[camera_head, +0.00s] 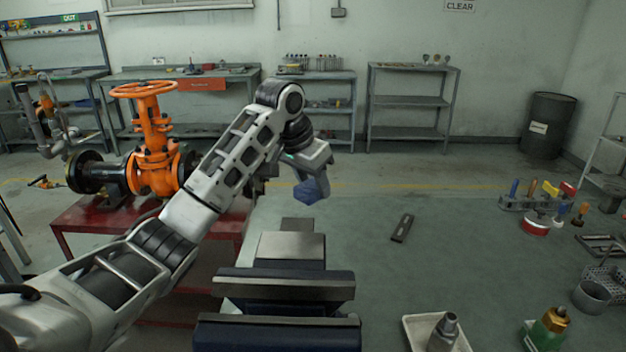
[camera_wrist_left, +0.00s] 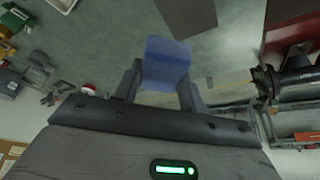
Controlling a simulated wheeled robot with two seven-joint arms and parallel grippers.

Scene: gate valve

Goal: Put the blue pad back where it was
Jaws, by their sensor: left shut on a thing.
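The blue pad (camera_head: 312,191) is a small blue block held in my left gripper (camera_head: 308,178), in the air beyond the vise in the head view. In the left wrist view the pad (camera_wrist_left: 166,64) sits between the two dark fingers of the left gripper (camera_wrist_left: 160,85), which is shut on it. The pad's underside touches nothing that I can see. My right gripper does not show in either view.
A dark blue vise (camera_head: 285,285) with grey jaws stands at the front centre. An orange gate valve (camera_head: 152,150) is on a red table (camera_head: 75,215) at left, partly behind my left arm. A tool rack (camera_head: 535,203), a white tray (camera_head: 418,335) and a green-based fitting (camera_head: 550,328) are at right.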

